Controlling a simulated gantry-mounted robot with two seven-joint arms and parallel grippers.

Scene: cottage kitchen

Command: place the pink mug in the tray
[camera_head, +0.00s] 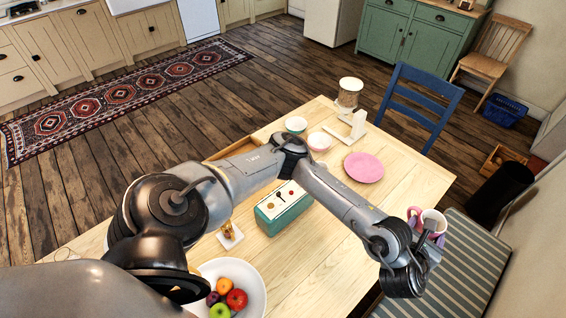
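The pink mug (434,219) is at the right in the head view, out past the table's right edge and above the striped bench in the picture. It has a pale inside and a pink part at its left. My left gripper (432,243) is at the mug and appears shut on it; the wrist hides most of the fingers. A brown wooden edge (229,148), which looks like part of the tray, shows behind my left arm; the arm hides the rest. My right gripper is not in view.
A blue chair (421,103) stands behind. The table's right front part is clear.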

